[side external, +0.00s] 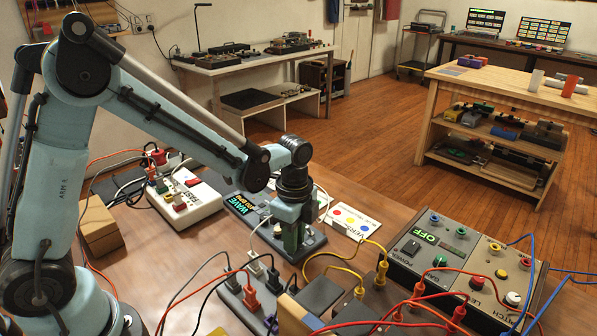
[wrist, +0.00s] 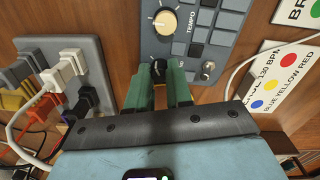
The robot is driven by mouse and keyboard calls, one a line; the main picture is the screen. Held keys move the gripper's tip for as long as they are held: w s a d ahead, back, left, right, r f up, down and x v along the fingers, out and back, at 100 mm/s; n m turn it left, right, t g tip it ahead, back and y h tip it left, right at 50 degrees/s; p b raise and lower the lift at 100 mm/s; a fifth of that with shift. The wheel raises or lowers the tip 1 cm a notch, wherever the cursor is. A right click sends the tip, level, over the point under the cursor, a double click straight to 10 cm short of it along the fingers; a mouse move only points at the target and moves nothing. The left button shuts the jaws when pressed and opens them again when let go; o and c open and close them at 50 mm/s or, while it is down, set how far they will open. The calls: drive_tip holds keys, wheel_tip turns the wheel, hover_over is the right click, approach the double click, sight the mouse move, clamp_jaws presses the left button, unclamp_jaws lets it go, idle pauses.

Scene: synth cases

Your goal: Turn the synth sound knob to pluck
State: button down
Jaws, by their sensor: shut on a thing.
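The synth is a grey panel with a lit screen (side external: 240,205) in the side external view; the screen's text starts with "WAVE", and the rest is too small to read surely. In the wrist view the synth (wrist: 148,45) shows a cream knob (wrist: 165,22) by the word TEMPO and several grey pads (wrist: 204,36). My gripper (wrist: 159,76), with green fingers, points down at its near edge. The fingers are shut on a small black knob (wrist: 158,66). In the side external view my gripper (side external: 290,244) hides the knob.
A white box marked FAST (side external: 190,198) stands left of the synth. A grey socket block with plugs (wrist: 88,55) is close left of my gripper. A card with coloured dots (side external: 350,222) lies right. A grey box showing OFF (side external: 432,245) and loose cables fill the front right.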

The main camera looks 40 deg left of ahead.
drive_tip(key=m, duration=1.1)
drive_tip(key=shift+m, duration=1.9)
drive_tip(key=c, duration=1)
unclamp_jaws()
drive_tip(key=shift+r, duration=0.1)
drive_tip(key=r, duration=1.2)
drive_tip(key=shift+d, duration=0.25)
